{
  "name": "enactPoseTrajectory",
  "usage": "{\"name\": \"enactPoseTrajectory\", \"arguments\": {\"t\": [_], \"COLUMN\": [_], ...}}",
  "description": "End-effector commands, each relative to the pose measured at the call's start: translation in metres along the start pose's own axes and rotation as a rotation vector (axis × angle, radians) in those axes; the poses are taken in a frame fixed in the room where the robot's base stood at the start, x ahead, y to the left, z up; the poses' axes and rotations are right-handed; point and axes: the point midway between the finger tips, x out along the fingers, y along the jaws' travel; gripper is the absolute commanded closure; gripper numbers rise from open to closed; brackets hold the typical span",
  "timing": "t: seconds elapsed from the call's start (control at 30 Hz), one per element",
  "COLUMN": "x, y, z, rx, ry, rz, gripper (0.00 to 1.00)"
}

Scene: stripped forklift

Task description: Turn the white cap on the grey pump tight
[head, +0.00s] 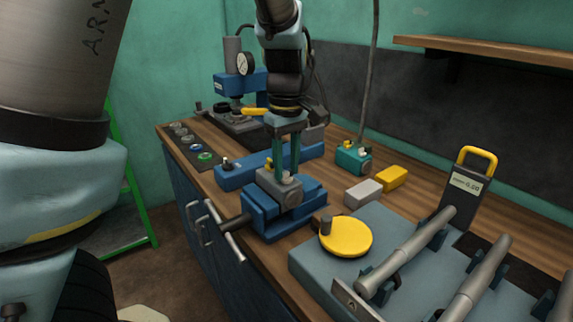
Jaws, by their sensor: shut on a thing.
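The grey pump (281,191) is a small block held in the blue vise (270,226) near the front edge of the workbench. My gripper (288,172) comes straight down from above, with its two teal fingers at the top of the pump. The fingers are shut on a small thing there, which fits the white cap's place. The cap is mostly hidden between the fingertips, and I cannot make out its colour or how it sits on the pump.
A yellow disc (346,237) lies on the grey plate to the right, near metal rods (408,254). Grey (363,193) and yellow (392,178) blocks lie right of the vise. A long blue block (240,174) and a press with a gauge (245,63) stand behind. The vise handle (225,235) overhangs the bench edge.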

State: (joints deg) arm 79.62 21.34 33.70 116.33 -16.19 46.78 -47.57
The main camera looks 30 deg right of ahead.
Motion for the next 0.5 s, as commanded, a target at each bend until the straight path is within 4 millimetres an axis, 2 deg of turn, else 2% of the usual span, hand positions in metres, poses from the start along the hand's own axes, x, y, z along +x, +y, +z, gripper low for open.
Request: {"name": "enactPoseTrajectory", "arguments": {"t": [0.27, 0.5], "x": [-0.0003, -0.0005], "y": [-0.0001, -0.0002], "z": [-0.0002, -0.0011], "rx": [0.024, 0.137], "ry": [0.000, 0.001], "rz": [0.000, 0.001], "gripper": [1.00, 1.00]}}
